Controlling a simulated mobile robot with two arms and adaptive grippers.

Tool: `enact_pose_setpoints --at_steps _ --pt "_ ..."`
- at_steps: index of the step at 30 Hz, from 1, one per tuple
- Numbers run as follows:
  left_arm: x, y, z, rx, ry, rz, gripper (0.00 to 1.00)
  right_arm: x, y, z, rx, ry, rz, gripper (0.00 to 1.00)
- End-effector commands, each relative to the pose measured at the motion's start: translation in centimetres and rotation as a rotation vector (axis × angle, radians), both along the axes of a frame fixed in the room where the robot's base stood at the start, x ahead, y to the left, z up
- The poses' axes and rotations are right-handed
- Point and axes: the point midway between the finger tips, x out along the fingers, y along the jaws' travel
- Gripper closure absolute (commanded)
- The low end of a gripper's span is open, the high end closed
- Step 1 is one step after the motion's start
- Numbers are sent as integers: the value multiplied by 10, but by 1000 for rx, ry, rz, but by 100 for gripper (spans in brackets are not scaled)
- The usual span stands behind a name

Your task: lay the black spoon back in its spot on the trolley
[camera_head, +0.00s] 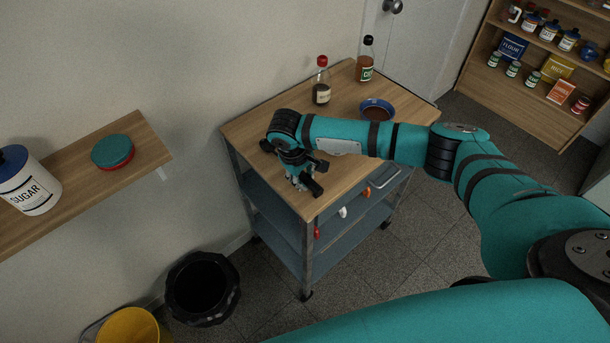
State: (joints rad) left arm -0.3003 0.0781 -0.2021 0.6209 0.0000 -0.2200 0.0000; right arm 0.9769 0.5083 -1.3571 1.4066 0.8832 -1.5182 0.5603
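The trolley (245,124) has a light wooden top and blue-grey shelves, and stands against the wall. My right gripper (312,178) points down over the near left part of the trolley top. Its dark fingers are small here, and I cannot tell whether they are open or shut. I cannot clearly make out the black spoon. A small dark piece (266,146) shows just left of my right wrist, but I cannot tell what it is. My wrist and forearm hide part of the top. My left gripper is not in view.
On the trolley stand a red-capped bottle (321,85), a black-capped bottle (366,62) and a blue-rimmed bowl (377,109) with brown contents. A wall shelf (79,185) holds a sugar jar (28,184) and a green-and-red tin (112,151). A black bin (202,286) stands on the floor.

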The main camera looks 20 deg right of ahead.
Motion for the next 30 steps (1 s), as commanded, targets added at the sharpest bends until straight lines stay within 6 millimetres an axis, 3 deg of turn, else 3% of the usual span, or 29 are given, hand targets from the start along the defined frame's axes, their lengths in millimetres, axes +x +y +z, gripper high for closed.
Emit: enact_pose_setpoints --at_steps 10,17,30 --pt "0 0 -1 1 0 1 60 -5 -3 -6 -8 12 -1 71" --pt "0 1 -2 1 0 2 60 -3 -3 2 -7 9 -2 71" --pt "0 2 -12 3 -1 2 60 -8 18 90 -2 5 1 71"
